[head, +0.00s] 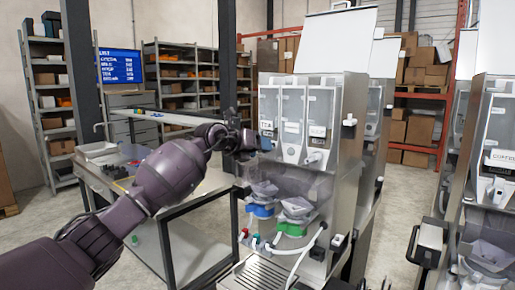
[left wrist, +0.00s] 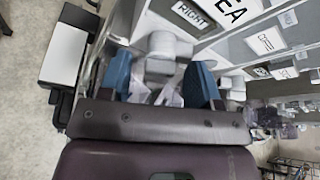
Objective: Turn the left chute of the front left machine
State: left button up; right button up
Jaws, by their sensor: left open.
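The front left machine (head: 348,150) is a steel dispenser with a row of clear-fronted canisters, the leftmost labelled TEA. My left gripper (head: 258,143) is at the lower front of that TEA canister (head: 268,104), and its dark wrist hides the left chute in the head view. In the left wrist view, the open blue fingers (left wrist: 160,80) stand either side of a pale chute (left wrist: 164,48). Whether they touch it is unclear. Labels reading RIGHT and TEA show beside it. Another white chute (head: 313,157) shows on the right canister. My right gripper is out of view.
Below the canisters are funnels with a blue collar (head: 261,210) and a green collar (head: 292,229), and hoses. Another machine (head: 495,150) stands at the right. A steel counter (head: 130,165) stands at the left, shelves behind.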

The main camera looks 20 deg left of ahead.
pick_arm(q)
jog(key=shift+c, duration=1.5)
jog(key=c, duration=0.6)
